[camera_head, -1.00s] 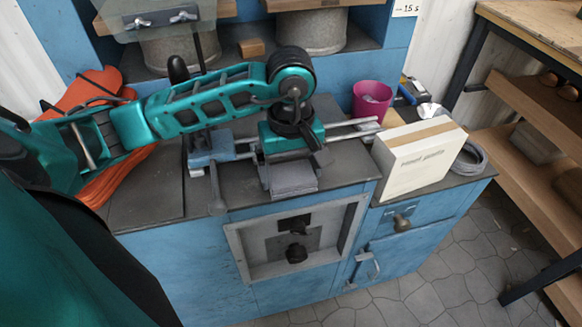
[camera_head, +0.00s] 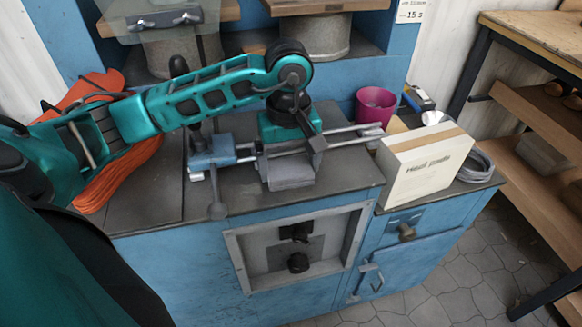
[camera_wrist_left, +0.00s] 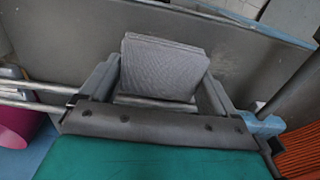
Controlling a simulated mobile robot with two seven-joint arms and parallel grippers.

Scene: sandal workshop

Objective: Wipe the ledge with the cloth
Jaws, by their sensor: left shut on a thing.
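My left gripper (camera_head: 289,168) is shut on a folded grey cloth (camera_head: 291,178), near the front edge of the dark grey ledge (camera_head: 335,176) on top of the blue cabinet. In the left wrist view the cloth (camera_wrist_left: 163,68) is a ribbed grey pad between the two fingers, with the dark ledge (camera_wrist_left: 255,65) beyond it. The cloth is low over the ledge, but I cannot tell whether it touches. My arm hides part of the ledge behind the gripper. My right gripper is not in view.
A blue-and-grey metal piece (camera_head: 212,152) with steel rods (camera_head: 352,138) is close beside the gripper. A pale box (camera_head: 425,172), a magenta cup (camera_head: 374,105) and a coil (camera_head: 478,168) stand to the right. An orange bundle (camera_head: 125,170) lies left. Clear ledge lies along the front.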

